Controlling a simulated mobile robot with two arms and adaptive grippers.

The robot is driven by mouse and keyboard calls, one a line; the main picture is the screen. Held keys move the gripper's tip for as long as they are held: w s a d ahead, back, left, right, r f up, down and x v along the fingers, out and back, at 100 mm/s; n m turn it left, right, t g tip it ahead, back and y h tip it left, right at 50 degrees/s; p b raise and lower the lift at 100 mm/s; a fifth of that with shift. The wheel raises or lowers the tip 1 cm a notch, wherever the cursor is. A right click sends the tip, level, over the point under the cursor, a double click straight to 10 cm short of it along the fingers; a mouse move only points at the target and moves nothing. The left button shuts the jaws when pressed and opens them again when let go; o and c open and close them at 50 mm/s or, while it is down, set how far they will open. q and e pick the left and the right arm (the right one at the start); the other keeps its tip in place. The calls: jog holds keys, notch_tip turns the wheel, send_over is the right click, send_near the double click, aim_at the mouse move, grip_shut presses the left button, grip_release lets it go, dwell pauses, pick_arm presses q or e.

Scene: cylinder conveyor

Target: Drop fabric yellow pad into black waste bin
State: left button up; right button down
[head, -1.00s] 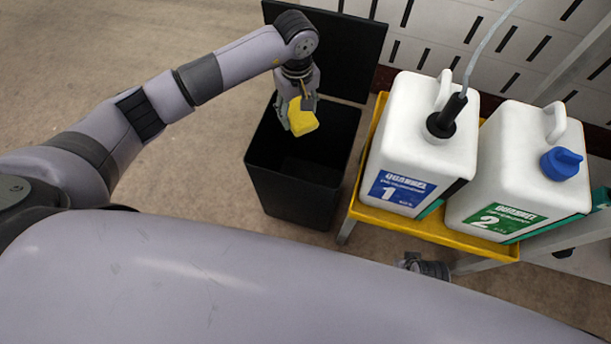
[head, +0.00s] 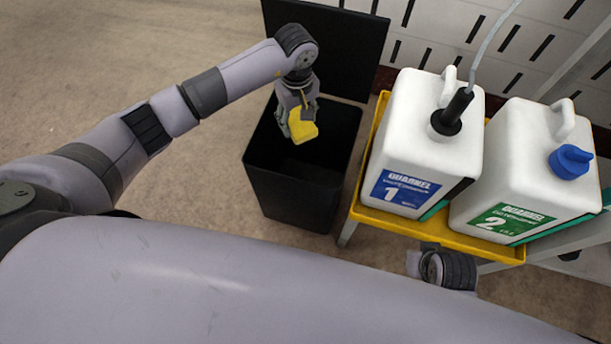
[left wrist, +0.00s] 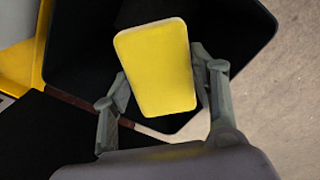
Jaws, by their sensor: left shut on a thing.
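The yellow pad (head: 301,127) is held in my left gripper (head: 297,112), which is shut on it above the open black waste bin (head: 300,195). In the left wrist view the pad (left wrist: 157,66) sits between the two fingers of my left gripper (left wrist: 163,85), with the dark inside of the bin (left wrist: 90,58) behind it. The bin's lid (head: 325,45) stands open at the back. Part of my right arm shows at the lower right in the head view, but its gripper fingers are not visible.
A yellow tray stand (head: 440,235) right beside the bin carries two white canisters, number 1 (head: 420,140) with a black cap and hose, and number 2 (head: 520,165) with a blue cap. A white slotted panel (head: 450,30) stands behind. The floor (head: 150,60) at left is clear.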

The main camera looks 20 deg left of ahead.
pick_arm(q)
jog(key=o, duration=1.2)
notch_tip(320, 180, up, 12)
jog(key=shift+f, duration=0.1)
